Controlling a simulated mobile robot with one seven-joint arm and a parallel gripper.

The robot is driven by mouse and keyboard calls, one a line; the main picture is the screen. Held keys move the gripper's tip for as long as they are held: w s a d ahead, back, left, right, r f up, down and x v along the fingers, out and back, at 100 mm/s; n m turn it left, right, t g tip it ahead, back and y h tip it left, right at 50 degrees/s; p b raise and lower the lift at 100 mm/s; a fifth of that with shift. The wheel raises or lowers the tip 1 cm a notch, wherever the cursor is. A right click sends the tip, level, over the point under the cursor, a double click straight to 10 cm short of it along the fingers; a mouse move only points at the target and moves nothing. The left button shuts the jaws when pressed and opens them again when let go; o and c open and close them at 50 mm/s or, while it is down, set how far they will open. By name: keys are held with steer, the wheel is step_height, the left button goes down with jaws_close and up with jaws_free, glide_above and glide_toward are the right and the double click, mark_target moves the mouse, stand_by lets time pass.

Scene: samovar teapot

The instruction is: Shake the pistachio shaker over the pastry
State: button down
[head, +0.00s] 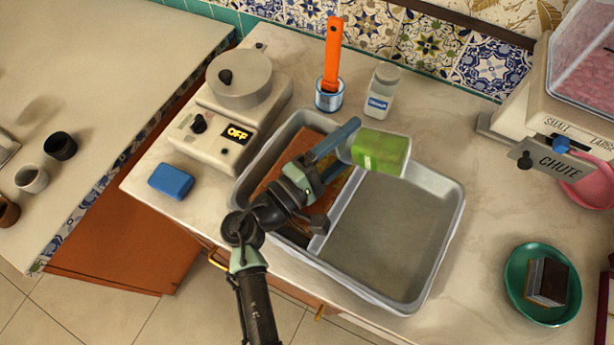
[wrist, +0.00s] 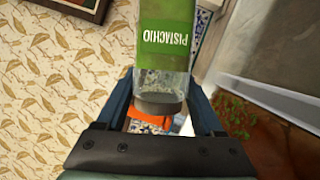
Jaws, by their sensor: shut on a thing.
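My gripper (head: 345,148) is shut on the pistachio shaker (head: 384,153), which has a green body and a clear neck. The shaker is tipped on its side above the metal tray (head: 452,235), near its back edge. In the wrist view the shaker (wrist: 165,35) shows its PISTACHIO label, with its dark end between the fingers (wrist: 160,98). A brown slab (head: 283,165), seemingly the pastry, lies in the tray's left compartment, partly hidden by my arm. The wrist view shows a brown surface with green flecks (wrist: 236,112) at the right; I cannot tell whether it is the slab.
A control box (head: 205,150) reading OFF and a blue block (head: 171,181) stand left. A green plate (head: 515,285) with a dark layered block stands right. The tray's right compartment holds no objects.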

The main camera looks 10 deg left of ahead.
steer(key=shift+w+a+b, duration=0.4)
steer(key=shift+a, duration=0.55)
steer(key=shift+w+a+b, duration=0.35)
steer(key=shift+a, duration=0.55)
steer(key=shift+w+a+b, duration=0.4)
steer(key=shift+a, duration=0.55)
steer(key=shift+f, duration=0.1)
steer(key=shift+s, duration=0.1)
